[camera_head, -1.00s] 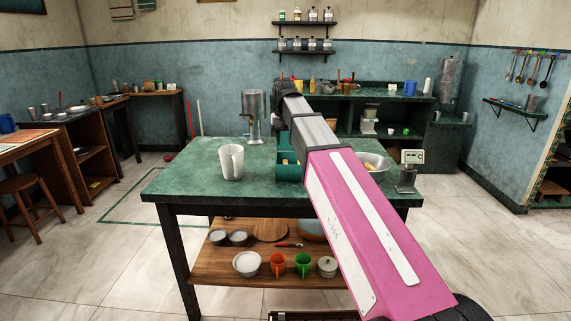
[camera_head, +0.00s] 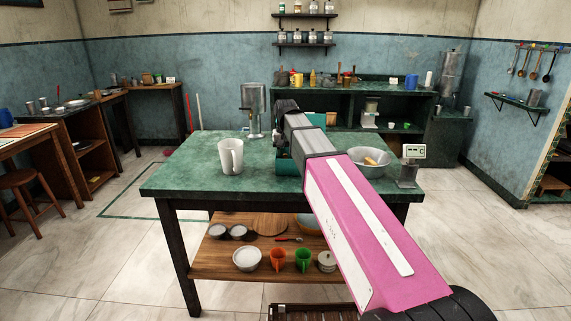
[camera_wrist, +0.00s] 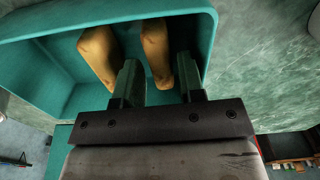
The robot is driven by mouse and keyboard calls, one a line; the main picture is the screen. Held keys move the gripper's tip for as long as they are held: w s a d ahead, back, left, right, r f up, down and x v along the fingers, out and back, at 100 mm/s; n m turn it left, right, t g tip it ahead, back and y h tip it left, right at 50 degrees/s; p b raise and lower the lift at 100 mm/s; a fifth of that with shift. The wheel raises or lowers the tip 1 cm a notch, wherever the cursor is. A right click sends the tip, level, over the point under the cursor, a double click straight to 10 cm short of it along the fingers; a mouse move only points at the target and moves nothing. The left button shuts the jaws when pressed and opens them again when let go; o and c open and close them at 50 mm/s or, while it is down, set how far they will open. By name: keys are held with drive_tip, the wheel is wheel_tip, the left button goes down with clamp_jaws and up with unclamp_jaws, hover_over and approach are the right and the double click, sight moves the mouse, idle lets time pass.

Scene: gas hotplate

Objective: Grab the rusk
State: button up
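Two brown, elongated rusks lie side by side in a teal box (camera_wrist: 60,55) in the wrist view: a left rusk (camera_wrist: 98,55) and a right rusk (camera_wrist: 156,45). My gripper (camera_wrist: 157,66) is open, with its dark fingers reaching into the box. The right rusk lies between the two fingers; the left rusk is outside the left finger. I cannot tell whether either finger touches the right rusk. In the head view the box (camera_head: 284,167) stands on the green table, partly behind my arm, and the gripper and these rusks are hidden.
The table's left part is mostly clear.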

wheel_tip(320, 180, down, 2)
clamp_jaws()
drive_tip(key=shift+r, duration=0.1)
